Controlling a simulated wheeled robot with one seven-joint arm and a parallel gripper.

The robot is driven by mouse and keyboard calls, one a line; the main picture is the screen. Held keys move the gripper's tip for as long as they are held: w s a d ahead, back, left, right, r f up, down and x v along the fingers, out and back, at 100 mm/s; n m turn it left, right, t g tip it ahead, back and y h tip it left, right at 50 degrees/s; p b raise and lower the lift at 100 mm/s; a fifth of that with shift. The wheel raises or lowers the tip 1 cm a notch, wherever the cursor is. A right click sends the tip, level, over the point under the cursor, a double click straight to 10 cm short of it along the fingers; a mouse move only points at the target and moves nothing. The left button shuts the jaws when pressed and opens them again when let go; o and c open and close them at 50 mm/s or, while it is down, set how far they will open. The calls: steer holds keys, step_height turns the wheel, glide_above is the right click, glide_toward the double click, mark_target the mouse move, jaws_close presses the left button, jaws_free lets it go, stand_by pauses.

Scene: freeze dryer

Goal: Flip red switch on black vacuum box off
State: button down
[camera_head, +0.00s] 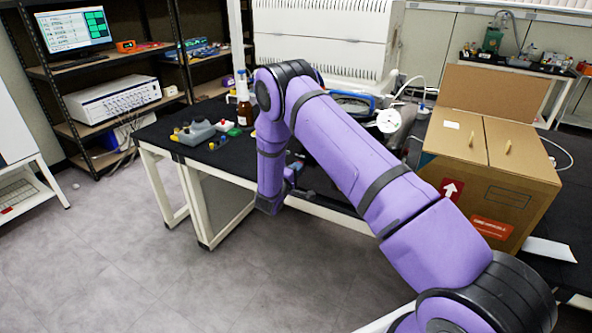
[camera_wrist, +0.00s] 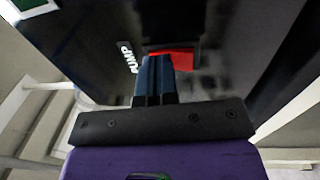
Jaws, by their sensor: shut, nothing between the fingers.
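In the wrist view, a red switch (camera_wrist: 183,61) shows on the face of a black box (camera_wrist: 235,45) with white lettering that reads "PUMP" (camera_wrist: 127,57). My gripper (camera_wrist: 155,62) is shut and empty. Its fingertips are right at the switch's left part and hide some of it; I cannot tell whether they touch it. Which way the switch is tipped is not clear. In the head view, my purple arm covers the switch and most of the black box.
A black-topped table (camera_head: 165,128) with a white frame holds a brown bottle (camera_head: 244,108) and a grey device (camera_head: 196,130). A cardboard box (camera_head: 520,150) stands right of my arm. The grey floor in front is clear.

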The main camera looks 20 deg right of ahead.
steer(key=v, duration=1)
steer(key=shift+s+a, duration=0.25)
steer(key=s+d+r+m+g+y, duration=0.1)
steer(key=s+d+r+m+g, duration=0.25)
steer(key=r, duration=0.55)
steer(key=s+d+r+m+g, duration=0.1)
steer(key=s+d+r+g, duration=0.25)
steer(key=s+r, duration=0.4)
steer(key=s+d+r+m+g+y, duration=0.1)
steer(key=s+d+r+m+g, duration=0.3)
steer(key=r, duration=0.6)
steer(key=s+a+r+t+y, duration=0.1)
steer(key=s+r+y, duration=0.3)
steer(key=s, duration=0.4)
steer(key=s+a+r+t+y, duration=0.2)
steer(key=s+a+r+y, duration=0.2)
steer(key=s, duration=0.5)
steer(key=s+a+r+t+y, duration=0.1)
steer(key=s+a+r+y, duration=0.1)
steer(key=s+r+y, duration=0.3)
steer(key=shift+s+a+r+n, duration=0.2)
steer(key=shift+s+r+n, duration=0.2)
steer(key=shift+s, duration=1.85)
